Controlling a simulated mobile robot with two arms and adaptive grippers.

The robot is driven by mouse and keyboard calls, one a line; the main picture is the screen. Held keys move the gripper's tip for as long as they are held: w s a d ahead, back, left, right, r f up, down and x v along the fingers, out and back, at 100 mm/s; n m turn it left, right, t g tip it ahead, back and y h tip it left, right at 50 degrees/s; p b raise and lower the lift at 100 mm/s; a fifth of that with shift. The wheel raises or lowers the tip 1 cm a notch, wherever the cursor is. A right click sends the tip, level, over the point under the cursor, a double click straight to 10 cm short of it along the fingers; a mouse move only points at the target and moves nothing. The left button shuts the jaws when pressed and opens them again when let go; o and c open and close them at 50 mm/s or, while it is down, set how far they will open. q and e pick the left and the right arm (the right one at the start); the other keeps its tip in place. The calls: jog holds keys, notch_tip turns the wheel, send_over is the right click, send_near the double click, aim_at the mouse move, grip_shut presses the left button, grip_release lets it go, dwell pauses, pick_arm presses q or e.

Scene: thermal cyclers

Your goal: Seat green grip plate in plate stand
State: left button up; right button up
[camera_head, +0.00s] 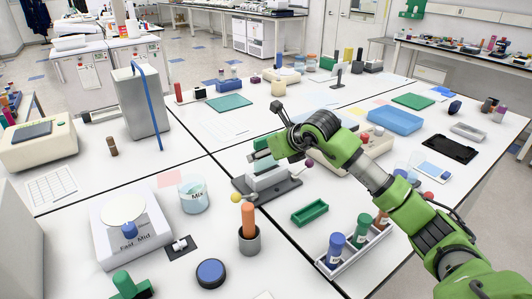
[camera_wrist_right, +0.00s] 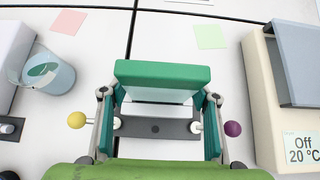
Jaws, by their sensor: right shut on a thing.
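My right gripper (camera_wrist_right: 159,105) is shut on the green grip plate (camera_wrist_right: 162,75), with one finger at each side of it. The plate has a thick green bar on top and a paler part beneath. The plate stand shows below in the right wrist view as a dark grey base (camera_wrist_right: 155,129) with two white round knobs. In the head view my right arm reaches over the stand (camera_head: 281,191). I cannot tell whether the plate touches the stand. My left gripper is not in view.
A yellow ball (camera_wrist_right: 76,120) and a purple ball (camera_wrist_right: 233,129) flank the stand on stalks. A beaker marked Mix (camera_head: 193,195) stands left of it. A green tray (camera_head: 310,213) and a tube rack (camera_head: 352,250) lie right-front. A beige instrument (camera_wrist_right: 263,90) stands close right.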

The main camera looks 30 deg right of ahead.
aim_at(268, 163)
jog(key=shift+f+b, duration=1.65)
jog(key=shift+f, duration=0.3)
jog(key=o, duration=1.4)
jog(key=shift+s, duration=0.1)
jog(key=v, duration=1.2)
jog(key=shift+r, duration=0.1)
